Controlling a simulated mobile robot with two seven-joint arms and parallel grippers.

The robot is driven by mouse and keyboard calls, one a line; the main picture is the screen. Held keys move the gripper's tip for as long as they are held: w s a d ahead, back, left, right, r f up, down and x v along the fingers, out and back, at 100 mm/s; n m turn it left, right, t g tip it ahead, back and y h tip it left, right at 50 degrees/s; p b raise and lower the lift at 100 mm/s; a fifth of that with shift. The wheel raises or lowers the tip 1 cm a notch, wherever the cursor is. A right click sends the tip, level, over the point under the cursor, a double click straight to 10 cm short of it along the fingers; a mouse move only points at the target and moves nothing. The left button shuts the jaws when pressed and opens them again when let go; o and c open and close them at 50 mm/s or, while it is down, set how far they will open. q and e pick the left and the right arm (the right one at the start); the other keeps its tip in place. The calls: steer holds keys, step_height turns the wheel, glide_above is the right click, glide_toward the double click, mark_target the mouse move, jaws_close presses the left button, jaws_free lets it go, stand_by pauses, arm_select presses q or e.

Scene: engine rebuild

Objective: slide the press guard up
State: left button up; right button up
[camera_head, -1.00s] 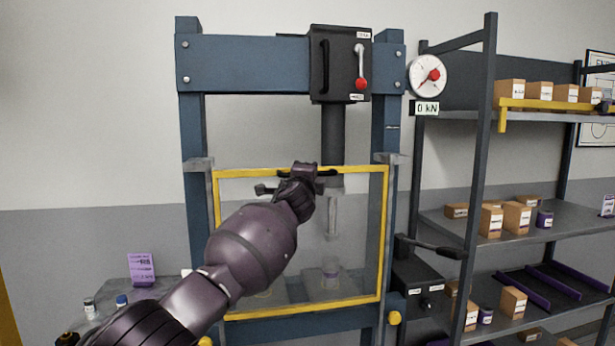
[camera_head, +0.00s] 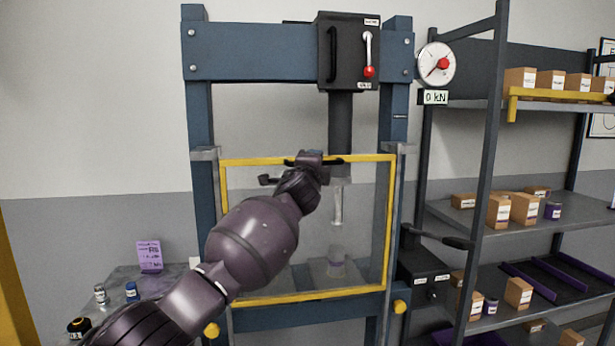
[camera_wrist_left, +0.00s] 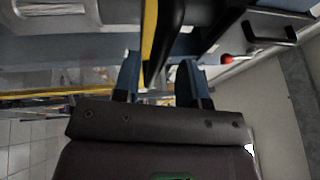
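The press guard is a clear panel in a yellow frame (camera_head: 372,158) across the front of the blue press (camera_head: 250,52). Its lower edge lies just above the lower blue beam. A dark handle (camera_head: 332,161) runs along its top bar. My left gripper (camera_head: 310,158) is at the handle's left part; its arm hides some of the panel. In the left wrist view, the two blue fingers (camera_wrist_left: 160,75) stand apart, with the black handle (camera_wrist_left: 168,35) and yellow frame edge (camera_wrist_left: 148,35) running between them. Firm contact is not visible. My right gripper is not in view.
The black press head (camera_head: 348,50) with a red-knobbed lever sits above the guard, its ram reaching down behind the panel. A dial gauge (camera_head: 436,64) and 0 kN display are at right. A shelf rack (camera_head: 487,160) with boxes stands right; a small table (camera_head: 122,287) is left.

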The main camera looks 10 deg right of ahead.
arm_select(q)
steer(key=v, duration=0.9)
steer(key=shift+b, duration=0.3)
steer(key=shift+r, duration=0.1)
